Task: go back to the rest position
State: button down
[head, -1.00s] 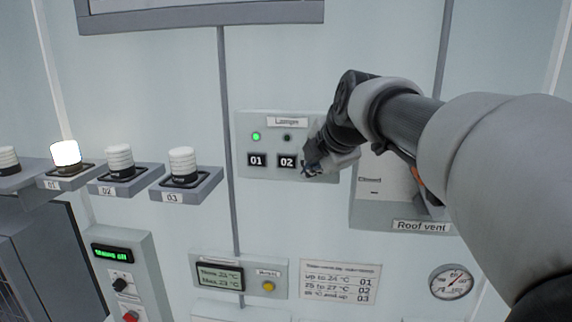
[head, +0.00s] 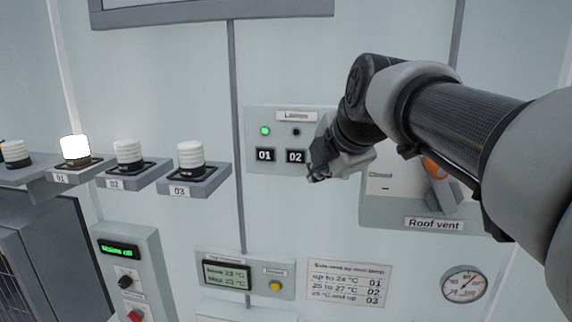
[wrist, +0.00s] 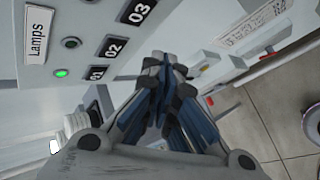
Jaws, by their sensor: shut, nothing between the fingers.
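My gripper (head: 314,176) is shut and empty, just right of and below the 02 button on the Lamps panel in the head view. In the wrist view its closed fingers (wrist: 166,85) point at the wall area beside the panel. The Lamps panel (head: 262,118) has a lit green light over button 01 (head: 265,155) and a dark light over button 02 (head: 296,156). A button 03 (wrist: 138,12) shows in the wrist view; in the head view my arm hides it. I cannot tell whether the fingers touch the panel.
Lamp 01 (head: 75,149) glows on its shelf; lamps 02 (head: 129,153) and 03 (head: 190,156) are unlit. The Roof vent box (head: 378,212) with an orange part is behind my arm. A thermometer display (head: 227,274), a notice (head: 345,285) and a gauge (head: 465,286) sit below.

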jog(key=shift+s+a, duration=0.2)
jog(key=shift+s, duration=0.7)
jog(key=s+d+f+m+g+b, duration=0.1)
jog(key=s+f+m+b, duration=0.6)
jog(key=f, duration=0.8)
jog(key=s+d+f+m+g+h+b, duration=0.1)
jog(key=s+f+m+g+b, duration=0.1)
jog(key=s+f+m+b, duration=0.5)
jog(key=s+d+f+m+g+b, duration=0.1)
jog(key=s+f+m+b, duration=0.6)
jog(key=s+f, duration=0.7)
notch_tip(320, 180, down, 9)
jog(key=shift+d+f+m+g, duration=0.15)
jog(key=shift+d+m+g, duration=0.1)
jog(key=shift+m+g, duration=0.3)
jog(key=shift+s, duration=0.1)
